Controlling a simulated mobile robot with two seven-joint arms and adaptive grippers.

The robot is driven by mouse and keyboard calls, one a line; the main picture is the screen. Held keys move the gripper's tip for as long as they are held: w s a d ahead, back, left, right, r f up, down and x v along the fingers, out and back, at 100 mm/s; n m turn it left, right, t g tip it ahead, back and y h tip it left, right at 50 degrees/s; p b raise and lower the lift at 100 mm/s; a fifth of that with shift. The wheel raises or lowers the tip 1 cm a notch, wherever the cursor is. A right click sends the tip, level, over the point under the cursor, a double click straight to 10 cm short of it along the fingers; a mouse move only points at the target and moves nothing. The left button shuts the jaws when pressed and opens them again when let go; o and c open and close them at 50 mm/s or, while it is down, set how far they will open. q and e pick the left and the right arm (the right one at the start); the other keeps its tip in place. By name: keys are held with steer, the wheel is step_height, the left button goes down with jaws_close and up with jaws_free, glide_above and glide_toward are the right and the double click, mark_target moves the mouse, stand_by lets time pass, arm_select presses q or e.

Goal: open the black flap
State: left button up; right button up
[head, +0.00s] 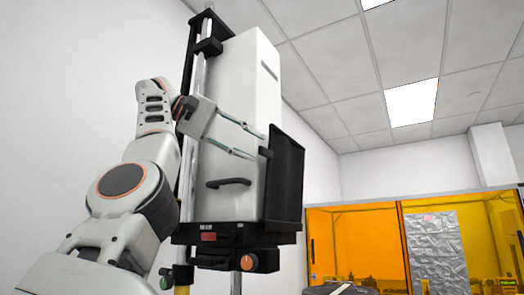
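The black flap (286,180) is an upright dark panel on the right side of the tall white interferometer housing (240,90). A small dark tab (266,153) sticks out at its near left edge. My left gripper (259,147) reaches across the front of the housing from the left. Its two thin fingers are apart, and their tips are close to the tab, one above and one near its left side. I cannot tell whether they touch it. Nothing shows held between them. My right gripper is not in view.
A black handle (228,183) sits low on the housing front. Below is a dark base with a red switch (208,237) and an orange knob (249,262). An orange-walled enclosure (360,245) stands at the right back. The space right of the flap looks clear.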

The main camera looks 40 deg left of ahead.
arm_select(q)
steer(key=shift+v, duration=1.5)
